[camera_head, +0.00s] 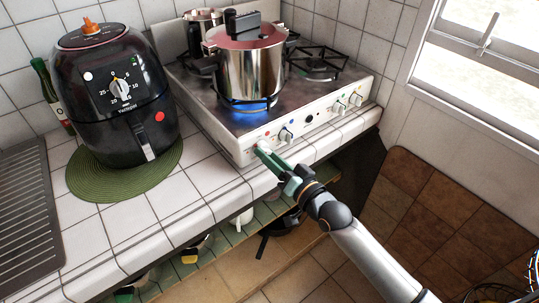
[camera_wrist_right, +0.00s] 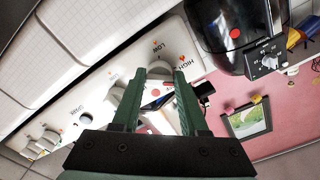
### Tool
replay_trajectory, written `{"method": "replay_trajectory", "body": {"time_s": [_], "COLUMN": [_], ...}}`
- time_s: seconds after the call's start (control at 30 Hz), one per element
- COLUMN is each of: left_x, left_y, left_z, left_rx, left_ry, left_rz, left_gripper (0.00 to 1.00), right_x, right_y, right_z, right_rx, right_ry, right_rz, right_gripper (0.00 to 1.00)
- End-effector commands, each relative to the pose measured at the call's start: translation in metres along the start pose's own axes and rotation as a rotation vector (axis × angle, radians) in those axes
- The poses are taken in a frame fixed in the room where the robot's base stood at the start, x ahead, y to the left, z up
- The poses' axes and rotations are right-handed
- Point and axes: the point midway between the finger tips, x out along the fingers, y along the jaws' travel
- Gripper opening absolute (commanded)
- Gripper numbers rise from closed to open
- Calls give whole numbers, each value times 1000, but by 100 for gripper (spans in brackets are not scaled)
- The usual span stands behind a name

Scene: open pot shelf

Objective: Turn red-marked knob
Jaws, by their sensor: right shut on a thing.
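The stove's front panel (camera_head: 320,117) carries a row of pale knobs. My right gripper (camera_head: 261,149) has its green fingers at the leftmost knob, mostly hidden by them in the head view. In the right wrist view, this pale knob (camera_wrist_right: 160,69) sits between the fingertips of my right gripper (camera_wrist_right: 162,76), which is shut on it. Red marks and the words LOW and HIGH stand around it on the panel. Another knob (camera_head: 286,135) is just right of the gripper. My left gripper is in neither view.
A steel pot (camera_head: 250,72) stands over a lit blue flame (camera_head: 250,104). A black air fryer (camera_head: 115,95) stands on a green round mat (camera_head: 88,188) to the left. The tiled counter (camera_head: 205,178) is clear near the gripper. A dark pan (camera_head: 280,232) is on the shelf below.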

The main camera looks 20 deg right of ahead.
Motion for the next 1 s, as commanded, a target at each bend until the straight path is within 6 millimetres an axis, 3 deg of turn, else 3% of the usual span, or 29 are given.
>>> {"method": "replay_trajectory", "body": {"time_s": [0.23, 0.6, 0.63, 0.87, 1.0], "left_x": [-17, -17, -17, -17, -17], "left_y": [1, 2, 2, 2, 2], "left_z": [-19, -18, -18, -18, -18], "left_rx": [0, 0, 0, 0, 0], "left_ry": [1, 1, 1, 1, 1], "left_rz": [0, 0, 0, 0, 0], "left_gripper": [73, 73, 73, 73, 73], "right_x": [0, 0, 0, 0, 0], "right_y": [0, 2, 2, 2, 1], "right_z": [-3, -1, -1, -1, -1], "right_rx": [-342, -399, -398, -396, -396], "right_ry": [-3, 0, 0, -1, -1], "right_rz": [2, 0, 0, 0, 0], "right_gripper": [0, 0, 46, 72, 73]}}
